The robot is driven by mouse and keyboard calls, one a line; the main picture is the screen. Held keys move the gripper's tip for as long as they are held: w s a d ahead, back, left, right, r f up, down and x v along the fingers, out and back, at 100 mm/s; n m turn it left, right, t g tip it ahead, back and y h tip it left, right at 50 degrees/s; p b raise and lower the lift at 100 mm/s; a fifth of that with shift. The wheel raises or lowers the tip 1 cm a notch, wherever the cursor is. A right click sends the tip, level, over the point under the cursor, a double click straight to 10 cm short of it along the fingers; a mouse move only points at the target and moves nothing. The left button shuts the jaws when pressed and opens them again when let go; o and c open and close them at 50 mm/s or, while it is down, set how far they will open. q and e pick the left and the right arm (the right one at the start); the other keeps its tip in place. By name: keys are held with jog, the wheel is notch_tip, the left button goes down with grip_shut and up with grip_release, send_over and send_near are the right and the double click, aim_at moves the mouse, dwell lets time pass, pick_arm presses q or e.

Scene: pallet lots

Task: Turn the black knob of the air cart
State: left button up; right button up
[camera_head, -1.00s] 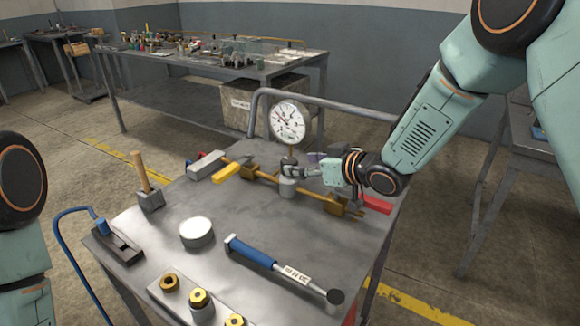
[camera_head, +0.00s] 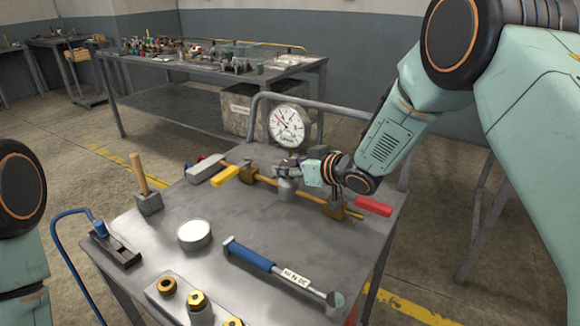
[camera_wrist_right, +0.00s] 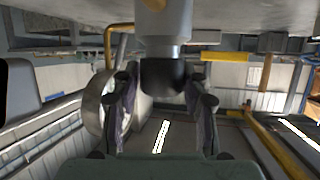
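The black knob (camera_wrist_right: 163,78) shows in the right wrist view, on the end of a grey metal stem. In the head view it is mostly hidden behind my right gripper (camera_head: 285,170), above a small silver valve body (camera_head: 287,189) on the brass pipe (camera_head: 265,180). My right gripper (camera_wrist_right: 163,92) has one finger on each side of the knob, very close to its sides. I cannot tell whether the fingers press on it. A round white gauge (camera_head: 287,125) stands behind the valve. My left gripper is out of view.
The metal cart top (camera_head: 215,265) carries a blue-handled tool (camera_head: 265,262), a round tin (camera_head: 194,234), a wooden-handled mallet (camera_head: 148,200) and brass fittings (camera_head: 196,300). Yellow (camera_head: 224,175) and red (camera_head: 373,206) levers sit along the pipe. A tube rail (camera_head: 345,103) runs behind.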

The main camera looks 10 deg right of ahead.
jog(key=shift+a, duration=0.25)
jog(key=c, duration=0.3)
jog(key=shift+w+d, duration=0.1)
jog(key=c, duration=0.4)
jog(key=shift+o, duration=0.2)
jog(key=shift+p, duration=0.55)
jog(key=o, duration=1.2)
jog(key=shift+h, duration=0.3)
jog(key=v, duration=1.2)
